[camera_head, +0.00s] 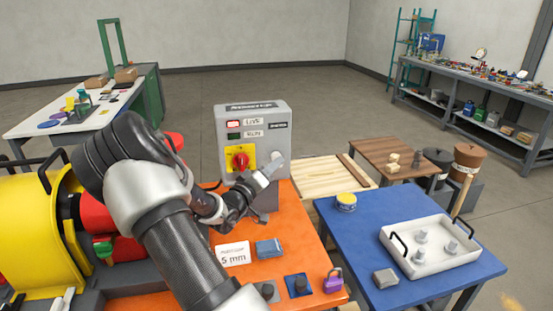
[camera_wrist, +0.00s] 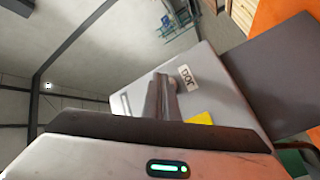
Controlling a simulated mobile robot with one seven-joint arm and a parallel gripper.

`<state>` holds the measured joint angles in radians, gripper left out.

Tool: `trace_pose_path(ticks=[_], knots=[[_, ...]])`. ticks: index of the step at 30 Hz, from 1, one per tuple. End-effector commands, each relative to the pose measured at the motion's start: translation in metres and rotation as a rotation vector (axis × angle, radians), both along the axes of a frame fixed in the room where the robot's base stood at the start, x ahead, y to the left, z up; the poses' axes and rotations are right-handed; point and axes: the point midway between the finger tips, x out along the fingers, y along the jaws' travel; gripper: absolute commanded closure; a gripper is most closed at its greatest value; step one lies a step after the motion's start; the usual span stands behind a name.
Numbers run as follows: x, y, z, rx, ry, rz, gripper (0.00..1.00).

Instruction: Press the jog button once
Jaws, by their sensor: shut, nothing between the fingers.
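The grey control box (camera_head: 228,125) stands on the orange bench and carries a red rotary knob (camera_head: 240,161) on a yellow plate, with lamp windows above it. My gripper (camera_head: 273,165) is shut and empty, with its tip at the lower right of the box's front face. In the wrist view the closed fingers (camera_wrist: 165,95) point at the tilted box face, beside the JOG label (camera_wrist: 187,78). The jog button itself is not clearly seen; the fingers seem to hide it. I cannot tell whether the tip touches it.
The orange bench (camera_head: 285,215) holds a "5 mm" card (camera_head: 233,254), a grey-blue block (camera_head: 269,248) and a purple padlock (camera_head: 333,282). A blue table (camera_head: 370,225) with a white tray (camera_head: 405,258) stands at right. The yellow plate's edge (camera_wrist: 200,118) shows close to the fingers.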

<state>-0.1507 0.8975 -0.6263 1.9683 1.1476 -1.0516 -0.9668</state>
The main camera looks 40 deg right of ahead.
Motion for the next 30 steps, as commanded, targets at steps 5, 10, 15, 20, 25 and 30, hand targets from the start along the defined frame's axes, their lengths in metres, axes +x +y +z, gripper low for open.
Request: trace_pose_path(ticks=[5, 10, 15, 20, 25, 30], knots=[[0.0008, -0.0006, 0.0001, 0.0, 0.001, 0.0, 1.0], [0.0009, -0.0007, 0.0002, 0.0, 0.001, 0.0, 1.0], [0.002, -0.0013, 0.0001, 0.0, 0.001, 0.0, 1.0], [0.0038, -0.0022, 0.0001, -0.001, 0.001, -0.001, 1.0], [0.0056, -0.0031, 0.0, -0.001, 0.001, -0.001, 1.0], [0.0072, -0.0043, -0.0002, -0.001, 0.002, 0.0, 1.0]])
